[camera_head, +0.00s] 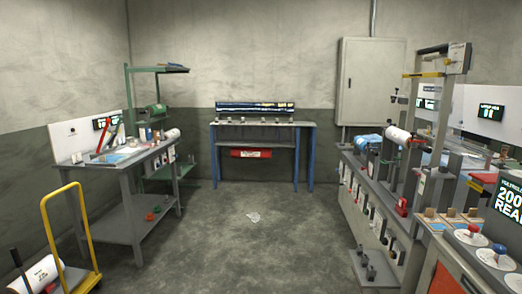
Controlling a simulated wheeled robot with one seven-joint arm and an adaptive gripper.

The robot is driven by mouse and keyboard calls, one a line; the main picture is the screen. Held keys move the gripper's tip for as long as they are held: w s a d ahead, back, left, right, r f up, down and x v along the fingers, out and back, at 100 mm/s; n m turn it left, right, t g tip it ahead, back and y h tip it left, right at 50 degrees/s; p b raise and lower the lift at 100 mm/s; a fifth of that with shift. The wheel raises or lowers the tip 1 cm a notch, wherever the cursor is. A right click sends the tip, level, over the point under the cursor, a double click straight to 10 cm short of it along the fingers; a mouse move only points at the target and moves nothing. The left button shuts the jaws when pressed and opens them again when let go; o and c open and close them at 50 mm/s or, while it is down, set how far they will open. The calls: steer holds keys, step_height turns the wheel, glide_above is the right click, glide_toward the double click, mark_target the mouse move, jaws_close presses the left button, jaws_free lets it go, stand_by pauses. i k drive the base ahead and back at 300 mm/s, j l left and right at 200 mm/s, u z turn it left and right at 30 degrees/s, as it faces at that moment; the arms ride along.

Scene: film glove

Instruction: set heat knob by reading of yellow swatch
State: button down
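White round dials stand on the bench top at the lower right, one with a red knob (474,228) and one with a blue knob (499,249). I cannot tell which of them is the heat knob. A dark display (508,204) beside them shows "200" and cut-off lettering at the right edge. I cannot make out a yellow swatch; things on the benches are too small to tell. My gripper is not in view.
A grey workbench (128,218) stands at left, with a yellow cart (62,236) in front. A blue-legged table (310,160) is at the back wall. A long bench with racks lines the right. The middle floor is clear except for a crumpled clear scrap (254,217).

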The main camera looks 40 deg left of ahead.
mark_target(473, 227)
steer(key=u, duration=4.6)
steer(key=z, duration=1.9)
steer(key=l+z, duration=0.15)
steer(key=z, duration=0.25)
steer(key=i+l+z, duration=0.1)
steer(key=z, duration=0.3)
steer(key=i+z, duration=0.15)
steer(key=z, duration=0.25)
steer(key=i+l+z, duration=0.1)
steer(key=z, duration=0.3)
steer(key=i+z, duration=0.1)
steer(key=z, duration=0.3)
steer(key=i+j+z, duration=0.1)
steer(key=i+z, duration=0.3)
steer(key=i+j+z, duration=0.2)
steer(key=i+z, duration=0.2)
steer(key=i+j, duration=0.3)
steer(key=i, duration=0.15)
